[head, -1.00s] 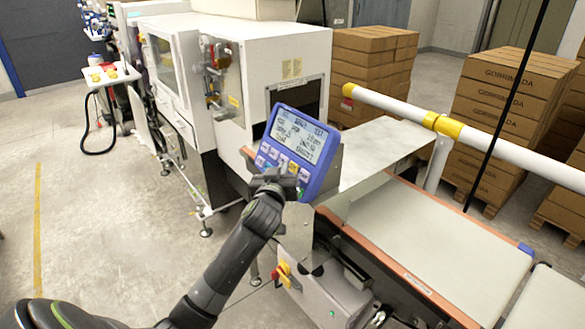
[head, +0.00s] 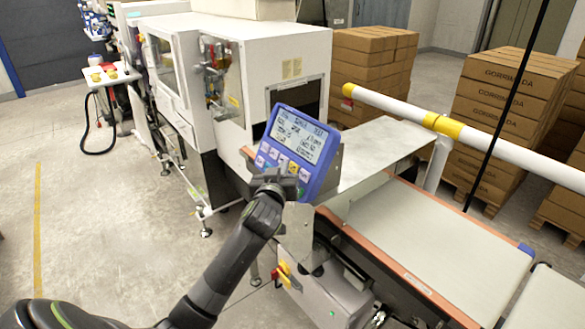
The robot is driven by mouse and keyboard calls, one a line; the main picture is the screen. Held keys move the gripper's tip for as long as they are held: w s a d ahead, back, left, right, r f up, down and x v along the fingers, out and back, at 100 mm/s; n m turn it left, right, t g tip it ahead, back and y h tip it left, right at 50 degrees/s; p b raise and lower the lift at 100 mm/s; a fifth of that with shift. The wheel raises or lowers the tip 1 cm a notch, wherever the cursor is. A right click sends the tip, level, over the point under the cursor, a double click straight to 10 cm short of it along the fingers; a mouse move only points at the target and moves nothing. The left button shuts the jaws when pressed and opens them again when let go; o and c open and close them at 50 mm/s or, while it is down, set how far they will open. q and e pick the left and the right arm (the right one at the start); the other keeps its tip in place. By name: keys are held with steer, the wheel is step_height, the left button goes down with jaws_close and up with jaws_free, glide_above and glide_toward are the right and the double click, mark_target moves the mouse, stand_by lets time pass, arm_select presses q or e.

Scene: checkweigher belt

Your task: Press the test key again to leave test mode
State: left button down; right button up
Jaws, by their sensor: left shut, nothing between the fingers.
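The blue control panel (head: 302,146) stands tilted beside the belt, with a lit screen (head: 298,136) above rows of small keys (head: 268,154). The screen's top line seems to include the word TEST; the rest is too small to read surely. My left gripper (head: 281,180) is shut and empty, right at the lower part of the panel. It covers some lower keys, so I cannot tell which key it is over or whether it touches one. My right gripper is not in view.
The checkweigher belt (head: 435,240) runs to the right of the panel. A white guard rail with yellow bands (head: 440,124) crosses above it. A white machine cabinet (head: 290,50) stands behind. Stacked cartons (head: 500,105) fill the back right.

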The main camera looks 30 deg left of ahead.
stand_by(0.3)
arm_select(q)
steer(key=shift+w+d+f, duration=0.15)
steer(key=shift+w+f, duration=0.05)
steer(key=shift+w, duration=0.15)
steer(key=shift+w+d+f+b, duration=0.2)
steer(key=shift+w+b, duration=0.1)
steer(key=shift+b, duration=0.15)
stand_by(0.6)
steer(key=shift+a+r, duration=0.1)
steer(key=shift+s+a+r+p, duration=0.2)
steer(key=shift+s+r+p, duration=0.1)
steer(key=shift+s+p, duration=0.25)
steer(key=shift+s, duration=0.15)
